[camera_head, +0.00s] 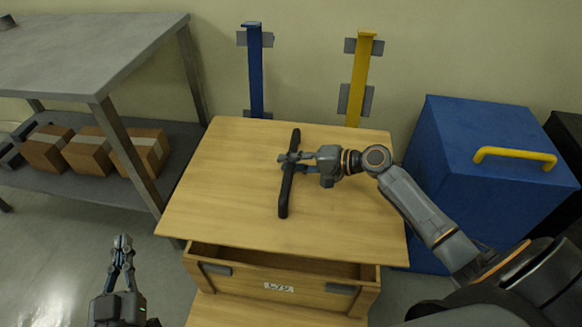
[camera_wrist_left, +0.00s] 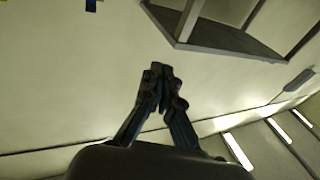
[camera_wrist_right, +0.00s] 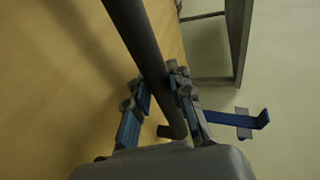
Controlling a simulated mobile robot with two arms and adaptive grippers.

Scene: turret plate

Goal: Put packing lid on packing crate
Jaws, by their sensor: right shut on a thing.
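The packing lid (camera_head: 226,205) is a flat wooden board with a long black bar handle (camera_head: 285,195). The handle also shows in the right wrist view (camera_wrist_right: 142,45). My right gripper (camera_head: 293,158) is shut on the handle near its middle. The wooden packing crate (camera_head: 318,289) is below the lid, with a paper label on its front. The lid hides most of the crate; a strip of dark interior shows at the front. The lid looks slightly turned against the crate. My left gripper (camera_head: 122,241) is shut and empty, left of the crate; its fingertips meet in the left wrist view (camera_wrist_left: 162,82).
A grey shelf table (camera_head: 85,50) with several cardboard boxes (camera_head: 90,150) stands left. A blue box (camera_head: 480,185) with a yellow handle stands right of the lid. A blue post (camera_head: 255,75) and a yellow post (camera_head: 358,85) stand at the wall behind. Floor at lower left is clear.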

